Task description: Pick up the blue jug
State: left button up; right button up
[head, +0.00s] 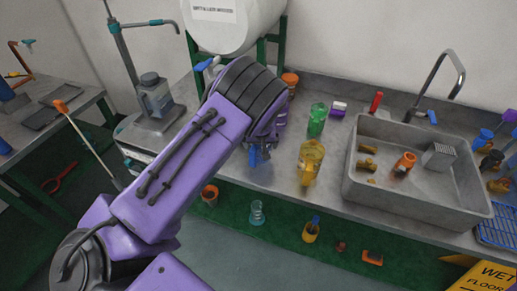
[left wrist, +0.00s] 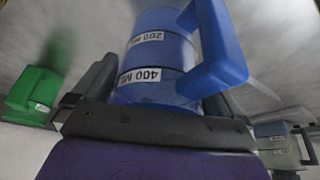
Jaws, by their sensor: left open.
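The blue jug (left wrist: 160,55) fills the middle of the left wrist view, with white 200 ML and 400 ML labels and a thick handle (left wrist: 222,55) on the right. In the head view the jug (head: 261,172) stands near the counter's front edge, mostly hidden behind my left arm and gripper. My left gripper (head: 264,138) is open right at the jug, with a grey finger showing on either side of its body in the left wrist view. I cannot tell whether the fingers touch it. My right gripper is not in view.
A green bottle (head: 317,121) and a yellow jug (head: 310,162) stand to the right on the counter (head: 335,192). A sink (head: 440,200) with a tap is further right. A white tank (head: 232,22) hangs behind.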

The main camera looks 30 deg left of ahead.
pick_arm(q)
jog(key=c, duration=0.9)
